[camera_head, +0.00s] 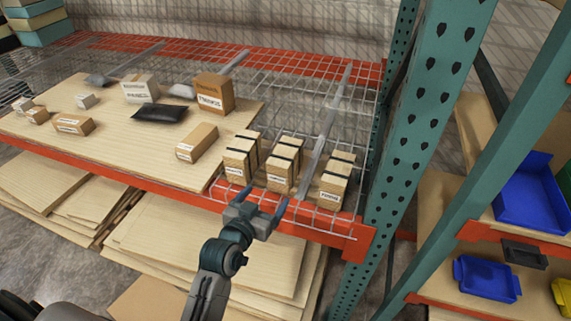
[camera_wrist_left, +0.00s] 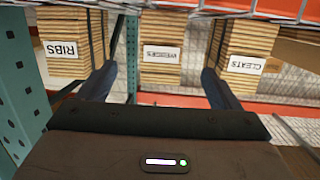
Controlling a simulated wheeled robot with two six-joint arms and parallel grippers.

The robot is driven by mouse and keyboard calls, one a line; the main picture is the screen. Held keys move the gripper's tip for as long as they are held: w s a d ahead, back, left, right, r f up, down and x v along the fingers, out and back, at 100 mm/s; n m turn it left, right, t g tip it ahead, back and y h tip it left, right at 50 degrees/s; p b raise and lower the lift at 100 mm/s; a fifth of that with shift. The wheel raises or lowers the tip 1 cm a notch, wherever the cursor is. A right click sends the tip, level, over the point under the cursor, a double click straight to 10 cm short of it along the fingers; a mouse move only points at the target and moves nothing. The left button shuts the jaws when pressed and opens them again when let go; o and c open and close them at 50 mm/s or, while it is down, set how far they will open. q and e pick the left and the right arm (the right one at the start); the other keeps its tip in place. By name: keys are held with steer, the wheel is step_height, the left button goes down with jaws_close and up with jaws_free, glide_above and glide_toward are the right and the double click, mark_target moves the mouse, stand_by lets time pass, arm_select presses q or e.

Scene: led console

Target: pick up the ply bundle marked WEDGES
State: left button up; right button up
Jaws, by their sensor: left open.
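The ply bundle marked WEDGES (camera_wrist_left: 161,30) is a stack of light wood strips with a white label, centred in the left wrist view, which shows the scene upside down. In the head view it is the middle of three dark-strapped bundles (camera_head: 280,170) on the wire shelf. My left gripper (camera_head: 262,201) is open and empty in front of it at the shelf's front edge. In the wrist view its fingertips (camera_wrist_left: 160,76) lie to either side of the bundle. I cannot tell whether they reach past its front face. My right gripper is not in view.
The CLEATS bundle (camera_head: 238,162) stands left and the RIBS bundle (camera_head: 333,183) right, with narrow gaps between. An orange beam (camera_head: 325,222) edges the shelf. A teal post (camera_head: 405,125) rises at the right. Boxes and pouches lie on the plywood board (camera_head: 110,165) at left.

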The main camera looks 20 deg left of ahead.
mark_target(283, 154)
arm_select(q)
steer(key=w+r+t, duration=0.2)
steer(key=w+r, duration=0.1)
steer(key=shift+w+d+r+n+y, duration=0.2)
steer(key=shift+w+n+y, duration=0.1)
steer(key=shift+y, duration=0.1)
steer(key=w+p, duration=0.1)
steer(key=w, duration=0.3)
steer(key=shift+w+d+f+p, duration=0.1)
steer(key=shift+w+f+p, duration=0.05)
steer(key=shift+w+p, duration=0.15)
steer(key=w+p, duration=0.2)
steer(key=w, duration=0.2)
steer(key=shift+w+d, duration=0.2)
steer(key=shift+w+f, duration=0.25)
steer(key=shift+w, duration=0.25)
steer(key=shift+s, duration=0.1)
steer(key=shift+c, duration=1)
steer(key=c, duration=1.1)
steer(key=shift+r, duration=0.1)
steer(key=shift+c, duration=0.9)
steer(key=shift+r, duration=0.15)
